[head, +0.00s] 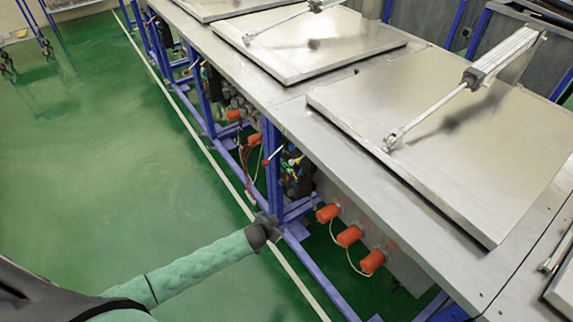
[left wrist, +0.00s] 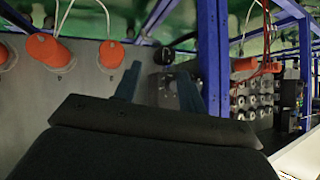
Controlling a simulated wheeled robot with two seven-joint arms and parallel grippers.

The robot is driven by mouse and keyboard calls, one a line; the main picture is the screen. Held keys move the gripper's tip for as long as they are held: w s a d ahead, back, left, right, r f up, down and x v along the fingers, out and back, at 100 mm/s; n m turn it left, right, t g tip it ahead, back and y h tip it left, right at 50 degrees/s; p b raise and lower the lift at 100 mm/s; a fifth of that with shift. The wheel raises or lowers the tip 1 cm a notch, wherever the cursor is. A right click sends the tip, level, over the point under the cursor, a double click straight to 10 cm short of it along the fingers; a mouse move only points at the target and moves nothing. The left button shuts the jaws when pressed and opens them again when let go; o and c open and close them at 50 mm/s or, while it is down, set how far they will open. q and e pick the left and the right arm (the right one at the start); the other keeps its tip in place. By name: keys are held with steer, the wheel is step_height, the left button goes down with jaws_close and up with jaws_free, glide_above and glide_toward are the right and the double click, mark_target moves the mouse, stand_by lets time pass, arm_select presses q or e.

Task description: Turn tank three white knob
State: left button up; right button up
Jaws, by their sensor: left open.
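My left gripper (head: 268,228) is beside the blue frame under the long metal bench, left of the orange cylinders. In the left wrist view its two dark fingers (left wrist: 160,88) are apart with nothing held between them. A grey box-like part (left wrist: 168,88) with a round black knob (left wrist: 165,56) on it shows beyond and between the fingers. I cannot make out a white knob there for sure. A small whitish stick-like part (head: 273,155) shows among the valves and tubes under the bench. My right gripper is not in view.
Orange cylinders (head: 349,236) with pale hoses sit on a grey panel close to my left gripper. A blue upright (left wrist: 212,60) stands just right of the fingers. Metal lids (head: 465,150) with pneumatic rods cover the bench.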

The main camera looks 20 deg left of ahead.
arm_select(q)
steer(key=w+a+r+m+t+h, duration=0.1)
steer(key=w+r, duration=0.2)
steer(key=r, duration=0.4)
steer(key=w+a+r+m+t+h, duration=0.1)
steer(key=w+r+h, duration=0.1)
steer(key=w+r, duration=0.35)
steer(key=m+h, duration=0.2)
glide_toward(290, 163)
steer(key=shift+g, duration=0.3)
steer(key=x, duration=0.2)
steer(key=p+x, duration=0.1)
steer(key=x, duration=0.1)
steer(key=p+x, duration=0.1)
steer(key=x, duration=0.1)
steer(key=shift+w+r, duration=0.15)
steer(key=shift+r, duration=0.15)
steer(key=shift+p+x, duration=0.3)
steer(key=shift+x, duration=0.75)
steer(key=shift+a+f, duration=0.1)
steer(key=shift+f, duration=0.1)
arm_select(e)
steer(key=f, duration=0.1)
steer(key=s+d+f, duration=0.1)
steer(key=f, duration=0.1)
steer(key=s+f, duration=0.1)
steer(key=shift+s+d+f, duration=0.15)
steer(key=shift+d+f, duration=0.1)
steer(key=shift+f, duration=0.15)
